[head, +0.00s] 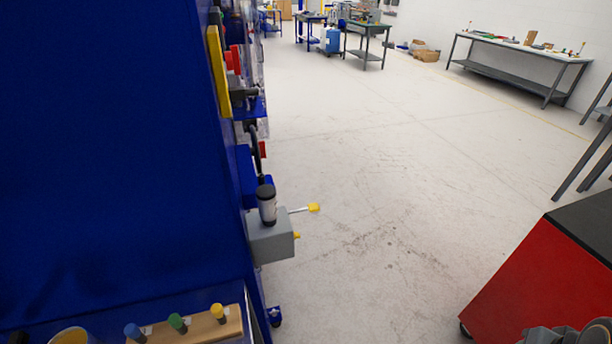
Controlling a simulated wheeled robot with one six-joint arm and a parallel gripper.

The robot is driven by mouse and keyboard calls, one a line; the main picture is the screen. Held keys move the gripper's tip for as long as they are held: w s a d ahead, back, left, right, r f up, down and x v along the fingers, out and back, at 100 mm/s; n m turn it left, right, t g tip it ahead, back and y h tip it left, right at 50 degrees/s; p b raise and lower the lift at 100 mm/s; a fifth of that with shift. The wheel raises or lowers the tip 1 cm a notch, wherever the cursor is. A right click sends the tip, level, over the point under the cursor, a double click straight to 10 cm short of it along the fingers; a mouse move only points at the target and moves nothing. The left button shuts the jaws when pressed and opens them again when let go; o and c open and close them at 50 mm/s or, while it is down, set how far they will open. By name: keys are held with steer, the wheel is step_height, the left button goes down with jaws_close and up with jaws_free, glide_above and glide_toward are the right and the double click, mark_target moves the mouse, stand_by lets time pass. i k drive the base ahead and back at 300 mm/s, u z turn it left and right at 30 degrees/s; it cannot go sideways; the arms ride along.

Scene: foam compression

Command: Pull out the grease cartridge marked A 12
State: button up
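No label reading A 12 is legible in this view. A dark cylinder with a black cap and a pale band (267,204) stands upright on a grey box (271,238) on the side of the blue cabinet; I cannot tell whether it is the grease cartridge. A lever with a yellow end (313,208) sticks out to the right of the box. No gripper fingers show. A cut-off grey rounded part at the bottom right corner may belong to my arm.
The blue cabinet (110,150) fills the left side. At its foot, a wooden block (203,330) holds blue, green and yellow-topped pegs. A red cabinet with a dark top (540,275) stands at right. The pale floor (400,170) between is clear. Worktables (520,46) stand far back.

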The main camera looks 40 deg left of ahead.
mark_target(266, 195)
steer(key=i, duration=1.25)
steer(key=u, duration=3.4)
steer(key=i, duration=0.5)
steer(key=u, duration=0.05)
